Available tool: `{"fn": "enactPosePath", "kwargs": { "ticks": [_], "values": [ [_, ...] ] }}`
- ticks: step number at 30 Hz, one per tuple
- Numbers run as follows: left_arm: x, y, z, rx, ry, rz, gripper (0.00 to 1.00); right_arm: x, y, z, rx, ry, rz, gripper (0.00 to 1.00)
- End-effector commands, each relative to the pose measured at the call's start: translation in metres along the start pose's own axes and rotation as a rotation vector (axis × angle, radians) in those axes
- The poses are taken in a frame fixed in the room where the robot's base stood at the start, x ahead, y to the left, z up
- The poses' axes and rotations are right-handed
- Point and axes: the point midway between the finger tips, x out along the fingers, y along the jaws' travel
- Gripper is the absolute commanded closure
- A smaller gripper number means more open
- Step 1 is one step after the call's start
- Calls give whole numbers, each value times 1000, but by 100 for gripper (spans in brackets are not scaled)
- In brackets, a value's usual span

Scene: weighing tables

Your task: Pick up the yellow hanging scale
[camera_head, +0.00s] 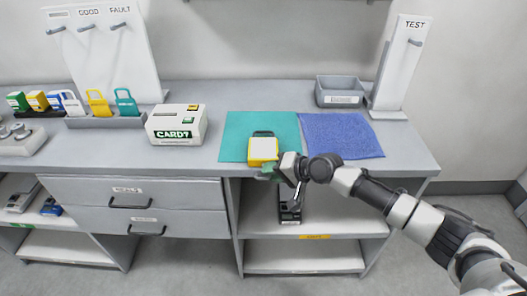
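A yellow and white device with a dark loop at its top (263,148) lies on the teal mat (232,135). It may be the yellow hanging scale, but I cannot be sure. My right gripper (270,173) is at the lower edge of this device, by the mat's front edge. Its fingers are small and partly hidden, so I cannot tell if they are open or touching it. Another yellow item with a loop handle (98,104) stands in a grey rack at the left, between a white one (73,105) and a teal one (126,104). My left gripper is out of view.
A blue mat (340,135) lies right of the teal one. A grey bin (340,92) and a TEST hook board (402,60) stand behind. A GOOD and FAULT hook board (103,55) stands back left.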

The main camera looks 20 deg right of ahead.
Motion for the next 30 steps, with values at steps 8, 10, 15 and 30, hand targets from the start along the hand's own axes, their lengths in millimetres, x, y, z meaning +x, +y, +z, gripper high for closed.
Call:
{"fn": "enactPosePath", "kwargs": {
  "ticks": [8, 10, 15, 30],
  "values": [
    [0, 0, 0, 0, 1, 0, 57, 0, 0, 0, 1, 0, 0, 100],
    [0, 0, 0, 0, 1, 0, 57, -1, -1, -1, -1, 2, -2, 100],
    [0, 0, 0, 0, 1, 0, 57, -1, -1, -1, -1, 2, -2, 100],
    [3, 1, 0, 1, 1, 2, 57, -44, -37, -1, -5, 1, -1, 100]
  ]
}}
